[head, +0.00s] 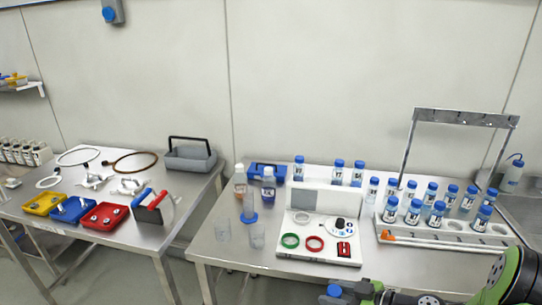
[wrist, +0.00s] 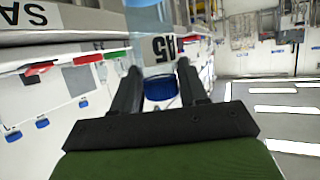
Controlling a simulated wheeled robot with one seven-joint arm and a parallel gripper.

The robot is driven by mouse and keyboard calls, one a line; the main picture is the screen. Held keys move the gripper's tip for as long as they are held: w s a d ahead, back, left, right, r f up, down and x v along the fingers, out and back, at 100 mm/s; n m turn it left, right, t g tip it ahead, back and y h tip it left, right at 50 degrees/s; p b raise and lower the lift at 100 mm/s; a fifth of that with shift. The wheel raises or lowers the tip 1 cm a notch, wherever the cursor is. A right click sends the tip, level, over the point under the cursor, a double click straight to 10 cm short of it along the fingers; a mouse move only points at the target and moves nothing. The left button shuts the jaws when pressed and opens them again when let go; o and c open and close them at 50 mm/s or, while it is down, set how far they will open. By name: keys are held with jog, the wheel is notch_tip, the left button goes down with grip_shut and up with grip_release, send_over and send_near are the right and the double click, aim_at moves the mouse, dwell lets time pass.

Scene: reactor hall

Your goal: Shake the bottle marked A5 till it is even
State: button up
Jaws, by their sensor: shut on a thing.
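The bottle marked A5 (wrist: 160,50) is between the two dark fingers of my gripper (wrist: 157,80) in the wrist view. It is clear, with a white label reading A5 and a blue cap (wrist: 158,88) nearer the wrist. My gripper is shut on it. In the head view my gripper (head: 350,296) is at the bottom edge, in front of the right-hand table, with a blue cap (head: 334,290) beside it. The bottle's body is cut off there. Whether its contents are even cannot be told.
A white rack (head: 440,236) with several blue-capped bottles stands on the right table (head: 225,248). Trays (head: 104,216) and tools lie on the left table.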

notch_tip(320, 180, up, 3)
jog(key=shift+r+p, duration=0.1)
jog(key=shift+p, duration=0.4)
notch_tip(320, 180, down, 5)
jog(key=b, duration=0.6)
jog(key=shift+f, duration=0.2)
notch_tip(320, 180, up, 5)
jog(key=p, duration=0.2)
jog(key=shift+r+p, duration=0.1)
jog(key=shift+p, duration=0.3)
notch_tip(320, 180, down, 5)
jog(key=b, duration=0.5)
jog(key=shift+b, duration=0.4)
notch_tip(320, 180, up, 5)
jog(key=p, duration=0.3)
jog(key=shift+r, duration=0.1)
notch_tip(320, 180, down, 5)
jog(key=b, duration=0.5)
jog(key=shift+f, duration=0.2)
jog(key=shift+r, duration=0.25)
